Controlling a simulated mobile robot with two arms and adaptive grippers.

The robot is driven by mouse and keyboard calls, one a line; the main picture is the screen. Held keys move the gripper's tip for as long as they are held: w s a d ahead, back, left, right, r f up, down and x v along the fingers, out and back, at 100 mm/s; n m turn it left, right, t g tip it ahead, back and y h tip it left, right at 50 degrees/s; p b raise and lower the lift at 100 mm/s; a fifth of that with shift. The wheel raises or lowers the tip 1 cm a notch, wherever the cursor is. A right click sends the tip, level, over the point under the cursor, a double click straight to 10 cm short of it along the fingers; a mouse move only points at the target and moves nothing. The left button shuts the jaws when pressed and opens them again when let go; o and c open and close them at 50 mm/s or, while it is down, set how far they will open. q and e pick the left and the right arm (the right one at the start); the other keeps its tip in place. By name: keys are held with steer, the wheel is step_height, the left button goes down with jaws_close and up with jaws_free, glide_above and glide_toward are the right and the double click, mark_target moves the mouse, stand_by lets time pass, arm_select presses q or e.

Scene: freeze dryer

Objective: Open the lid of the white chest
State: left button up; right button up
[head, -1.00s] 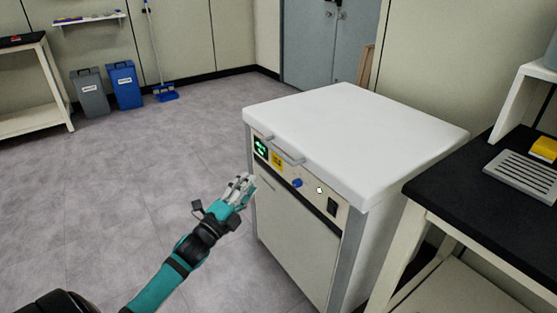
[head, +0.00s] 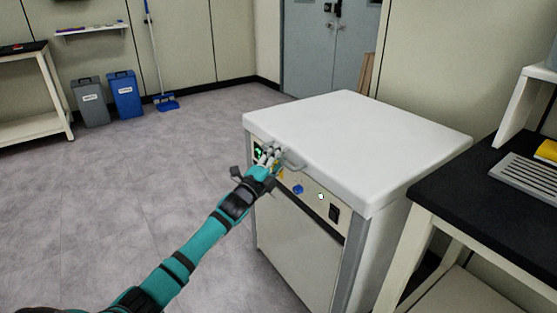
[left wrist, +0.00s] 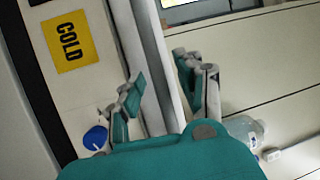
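The white chest (head: 355,140) stands in the middle right of the head view with its lid (head: 360,125) shut. A grey bar handle (head: 297,164) sits on the lid's front edge, above the control panel. My left gripper (head: 270,154) is at the left part of this handle and hides some of it. In the left wrist view the handle bar (left wrist: 158,60) runs between the open fingers (left wrist: 160,88), with a gap visible beside it. The yellow COLD label (left wrist: 68,41) and the blue knob (left wrist: 95,138) also show there. My right gripper is not in view.
A black-topped bench (head: 480,200) stands close to the chest's right side, with a grey vented item (head: 525,175) on it. A blue bin (head: 125,93) and a grey bin (head: 90,100) stand far left. The floor left of the chest is clear.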

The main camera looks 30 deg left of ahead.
arm_select(q)
jaws_close()
stand_by(0.4)
